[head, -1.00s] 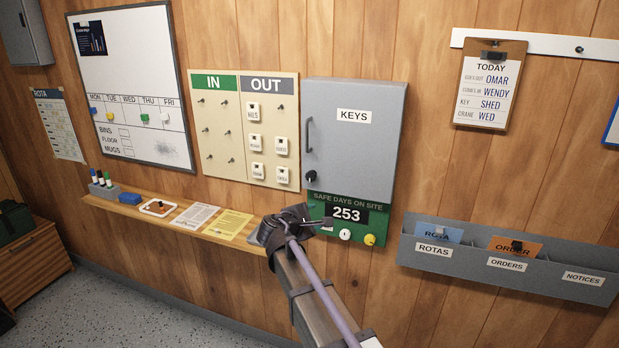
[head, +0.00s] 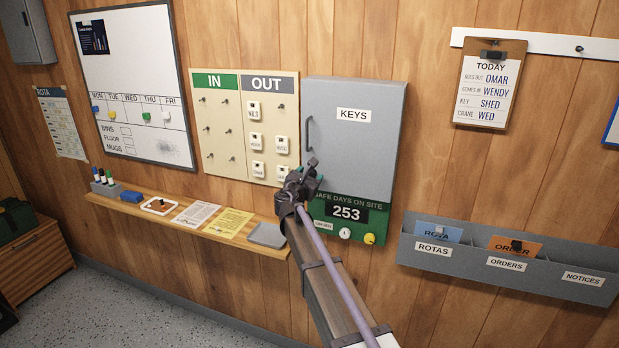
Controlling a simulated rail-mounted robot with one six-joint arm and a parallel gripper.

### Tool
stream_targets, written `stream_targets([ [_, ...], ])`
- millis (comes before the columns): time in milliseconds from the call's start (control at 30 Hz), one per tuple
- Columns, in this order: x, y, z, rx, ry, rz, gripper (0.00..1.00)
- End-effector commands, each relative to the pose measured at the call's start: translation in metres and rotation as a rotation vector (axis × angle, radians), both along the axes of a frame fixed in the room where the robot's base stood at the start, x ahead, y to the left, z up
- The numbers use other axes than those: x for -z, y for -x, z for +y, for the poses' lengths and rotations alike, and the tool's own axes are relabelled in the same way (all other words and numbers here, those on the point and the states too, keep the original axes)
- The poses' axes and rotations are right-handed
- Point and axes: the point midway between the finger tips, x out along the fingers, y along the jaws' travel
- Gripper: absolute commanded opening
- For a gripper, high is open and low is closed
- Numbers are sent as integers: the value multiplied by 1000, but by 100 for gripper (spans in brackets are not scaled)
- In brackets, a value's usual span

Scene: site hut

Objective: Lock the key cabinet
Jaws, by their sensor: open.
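The grey key cabinet (head: 365,140), labelled KEYS, hangs on the wood wall with its door closed. A dark handle (head: 308,134) runs down the left side of its door. My gripper (head: 309,170) is at the cabinet's lower left corner, over the place of the black lock knob. The knob is hidden behind my gripper, so its turn cannot be seen. Whether the fingers touch the knob cannot be told. My gripper is open, and nothing shows held in it.
Below the cabinet hangs the green SAFE DAYS sign (head: 349,209) with a white and a yellow button. The IN/OUT board (head: 224,150) is close on the left. A shelf (head: 190,224) with papers and a grey tray (head: 268,235) runs below.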

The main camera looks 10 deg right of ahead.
Motion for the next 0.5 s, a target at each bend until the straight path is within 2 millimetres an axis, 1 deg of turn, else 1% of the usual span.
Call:
stream_targets([
  [233, 0, -2, -2, 0, 0, 0, 60],
  [267, 0, -2, -1, 0, 0, 0, 58],
  [500, 0, -2, -1, 0, -1, -1, 36],
])
